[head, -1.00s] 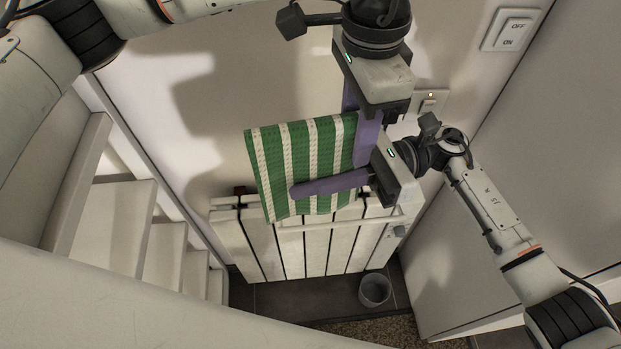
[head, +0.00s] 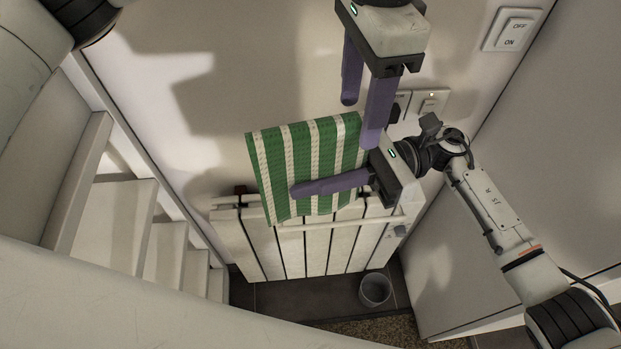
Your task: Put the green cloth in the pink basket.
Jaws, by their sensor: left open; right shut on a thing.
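The green cloth (head: 285,150) with pale stripes hangs upright in front of the wall, its lower edge at the top of a white slatted radiator. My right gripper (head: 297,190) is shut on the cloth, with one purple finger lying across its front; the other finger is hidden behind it. My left gripper (head: 361,122) is open and empty, just above the cloth's upper right corner, its fingers pointing down. No pink basket is in view.
The white radiator (head: 290,250) stands below the cloth. A grey bin (head: 375,289) is on the dark floor. White stairs (head: 122,215) are at the left. A socket plate (head: 428,104) and an off/on switch (head: 508,29) are on the wall.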

